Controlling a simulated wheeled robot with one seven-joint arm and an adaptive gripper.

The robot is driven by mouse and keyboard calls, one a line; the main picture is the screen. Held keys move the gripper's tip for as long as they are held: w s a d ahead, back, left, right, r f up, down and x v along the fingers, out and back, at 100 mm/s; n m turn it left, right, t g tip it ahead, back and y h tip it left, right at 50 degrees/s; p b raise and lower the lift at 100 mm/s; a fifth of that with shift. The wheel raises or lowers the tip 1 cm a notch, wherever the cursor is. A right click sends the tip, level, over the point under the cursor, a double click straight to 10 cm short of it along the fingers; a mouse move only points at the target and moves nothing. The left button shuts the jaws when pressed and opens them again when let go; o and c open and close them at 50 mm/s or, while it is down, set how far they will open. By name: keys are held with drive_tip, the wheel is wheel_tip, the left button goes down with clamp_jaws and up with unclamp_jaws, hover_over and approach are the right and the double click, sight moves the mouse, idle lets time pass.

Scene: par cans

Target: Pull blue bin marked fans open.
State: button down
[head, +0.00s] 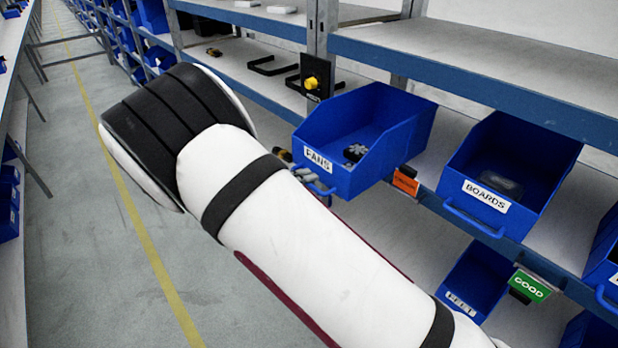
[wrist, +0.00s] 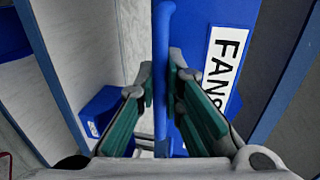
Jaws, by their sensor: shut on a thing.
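The blue bin marked FANS (head: 371,165) stands on the middle shelf level, its front sticking out past the blue shelf edge, farther than the BOARDS bin does. A dark round fan part lies inside it. In the wrist view the FANS label (wrist: 224,62) is right of the bin's blue bar handle (wrist: 163,25). My gripper (wrist: 163,68) has its green-padded fingers on both sides of this handle and is shut on it. In the head view my white arm hides most of the gripper.
The blue BOARDS bin (head: 530,160) stands to the right on the same shelf. An orange tag (head: 406,181) and a green GOOD sign (head: 530,286) hang at the shelf edge. A lower blue bin (head: 474,275) is below. The aisle floor (head: 90,240) at left is clear.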

drive_tip(key=c, duration=1.7)
unclamp_jaws()
drive_tip(key=v, duration=1.2)
